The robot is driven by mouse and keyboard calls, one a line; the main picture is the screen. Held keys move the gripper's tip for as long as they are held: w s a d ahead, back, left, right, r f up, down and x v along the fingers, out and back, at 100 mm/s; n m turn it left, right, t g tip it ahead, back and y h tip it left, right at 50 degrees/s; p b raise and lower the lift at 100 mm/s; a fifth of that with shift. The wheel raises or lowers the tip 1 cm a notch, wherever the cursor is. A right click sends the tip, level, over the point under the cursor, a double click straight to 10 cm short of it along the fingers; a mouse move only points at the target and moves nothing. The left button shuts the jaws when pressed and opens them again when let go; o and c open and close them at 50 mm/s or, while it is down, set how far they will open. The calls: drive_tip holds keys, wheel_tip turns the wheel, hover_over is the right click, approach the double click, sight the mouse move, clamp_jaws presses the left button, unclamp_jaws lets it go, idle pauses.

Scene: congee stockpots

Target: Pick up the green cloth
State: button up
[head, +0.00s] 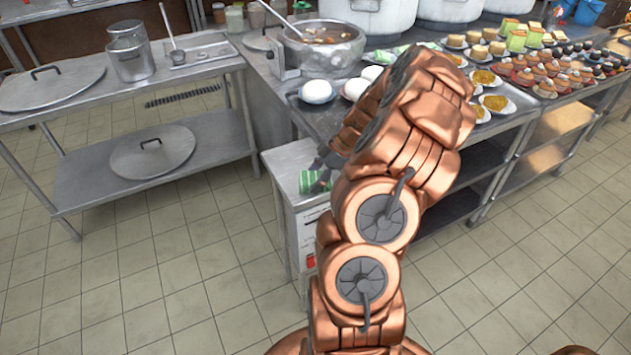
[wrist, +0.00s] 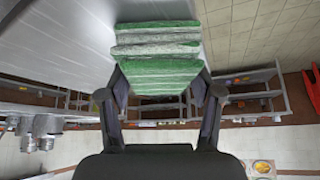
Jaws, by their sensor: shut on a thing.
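A folded green cloth (wrist: 158,60) with white stripes fills the space between my fingertips in the wrist view. In the head view the green cloth (head: 313,181) shows left of my arm, at the top of a small steel-topped cabinet. My gripper (wrist: 160,88) is shut on the cloth, one finger at each side of it. In the head view my gripper (head: 326,168) is mostly hidden behind my copper arm. I cannot tell whether the cloth still touches the cabinet top.
The small cabinet (head: 290,160) stands at the counter's end. White rounded items on plates (head: 317,92) and a ladle pot (head: 322,48) are close behind. Another green striped item (head: 381,57) lies on the counter. A steel table (head: 120,95) stands left. The tiled floor (head: 160,285) is clear.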

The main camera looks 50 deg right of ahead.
sight(307, 178)
drive_tip(key=c, duration=0.5)
drive_tip(key=shift+o, duration=0.2)
drive_tip(key=shift+r, duration=0.1)
drive_tip(key=shift+r+b, duration=0.5)
drive_tip(key=shift+r, duration=0.3)
drive_tip(key=shift+r+b, duration=0.35)
drive_tip(key=shift+r, duration=0.55)
drive_tip(key=s+a+r+b, duration=0.1)
drive_tip(key=s+a+b, duration=0.2)
drive_tip(key=s, duration=1.2)
drive_tip(key=shift+a+r+b, duration=0.2)
drive_tip(key=shift+a+b, duration=0.2)
drive_tip(key=shift+a, duration=0.75)
drive_tip(key=shift+s, duration=0.1)
